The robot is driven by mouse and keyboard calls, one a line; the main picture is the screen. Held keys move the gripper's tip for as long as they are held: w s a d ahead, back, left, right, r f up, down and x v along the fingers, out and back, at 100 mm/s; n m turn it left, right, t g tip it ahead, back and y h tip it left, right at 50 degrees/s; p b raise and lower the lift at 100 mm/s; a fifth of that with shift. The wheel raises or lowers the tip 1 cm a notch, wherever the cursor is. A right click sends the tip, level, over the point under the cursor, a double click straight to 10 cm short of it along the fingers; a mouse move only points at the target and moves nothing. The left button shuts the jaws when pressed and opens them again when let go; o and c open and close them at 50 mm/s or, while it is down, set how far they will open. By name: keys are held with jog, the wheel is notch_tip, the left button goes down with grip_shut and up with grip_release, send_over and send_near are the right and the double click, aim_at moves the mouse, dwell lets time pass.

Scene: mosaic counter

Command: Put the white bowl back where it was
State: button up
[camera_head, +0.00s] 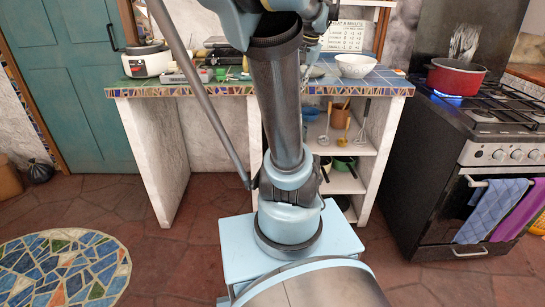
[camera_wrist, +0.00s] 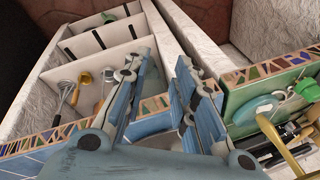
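The white bowl (camera_head: 355,65) sits upright on the blue tiled counter top (camera_head: 392,79), near its right end in the head view. In the head view my arm hides much of the counter's middle, and the fingers cannot be made out clearly.
A white cooker (camera_head: 146,62) stands at the counter's left end. A red pot (camera_head: 455,78) sits on the stove (camera_head: 500,110) to the right. In the wrist view, a green-rimmed area with a teal plate (camera_wrist: 252,110) and brass parts (camera_wrist: 275,140) lies right of my gripper. Utensils hang below the counter.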

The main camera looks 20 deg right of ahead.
jog(key=s+a+f+n, duration=0.4)
jog(key=s+a+f, duration=0.2)
jog(key=s+f, duration=0.2)
jog(key=s+a+f+n+g+h, duration=0.1)
jog(key=s+a+f+n, duration=0.3)
jog(key=s+a+f, duration=0.2)
notch_tip(320, 180, down, 4)
jog(key=shift+s+a+f, duration=0.1)
jog(key=shift+s+a, duration=0.1)
jog(key=shift+s, duration=0.8)
jog(key=shift+w+d+f, duration=0.1)
jog(key=shift+w+f, duration=0.1)
jog(key=shift+w, duration=0.3)
